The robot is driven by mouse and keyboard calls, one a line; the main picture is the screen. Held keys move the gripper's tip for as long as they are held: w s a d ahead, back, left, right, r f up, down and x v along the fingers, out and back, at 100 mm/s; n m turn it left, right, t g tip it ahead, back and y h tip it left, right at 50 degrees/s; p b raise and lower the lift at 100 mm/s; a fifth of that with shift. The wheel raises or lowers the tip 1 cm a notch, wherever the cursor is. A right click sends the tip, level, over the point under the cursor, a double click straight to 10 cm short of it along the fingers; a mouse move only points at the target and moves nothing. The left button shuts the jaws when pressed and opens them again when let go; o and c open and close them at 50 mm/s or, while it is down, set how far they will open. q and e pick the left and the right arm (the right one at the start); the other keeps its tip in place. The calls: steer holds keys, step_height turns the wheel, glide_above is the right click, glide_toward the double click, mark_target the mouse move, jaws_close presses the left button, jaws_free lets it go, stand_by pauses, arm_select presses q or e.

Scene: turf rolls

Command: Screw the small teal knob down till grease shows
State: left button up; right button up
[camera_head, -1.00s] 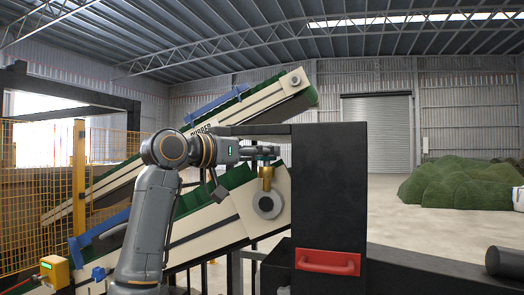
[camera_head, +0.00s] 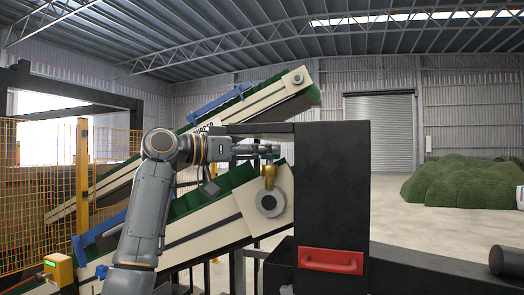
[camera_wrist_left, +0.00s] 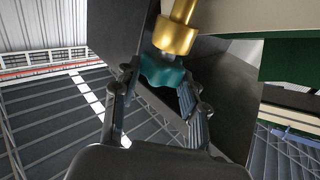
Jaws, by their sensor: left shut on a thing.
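The small teal knob (camera_wrist_left: 162,73) sits at the end of a brass cup (camera_wrist_left: 176,35) in the left wrist view, with a short pale stem between them. My left gripper (camera_wrist_left: 160,88) is shut on the knob, one finger on each side of it. In the head view the left gripper (camera_head: 268,151) reaches in from the left, and the brass cup (camera_head: 269,175) hangs just below it, in front of the lower conveyor. Little of the knob shows there. I see no grease on the brass. My right gripper is not in view.
A black housing (camera_head: 330,185) with a red handle (camera_head: 331,261) stands just right of the gripper. The lower conveyor (camera_head: 215,225) slopes behind the arm, with a round roller end (camera_head: 270,203) near the cup. Yellow mesh fencing (camera_head: 35,185) stands at the left.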

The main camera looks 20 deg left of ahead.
arm_select(q)
steer(key=o, duration=1.2)
steer(key=shift+r, duration=0.1)
steer(key=shift+c, duration=0.2)
steer(key=shift+y, duration=0.3)
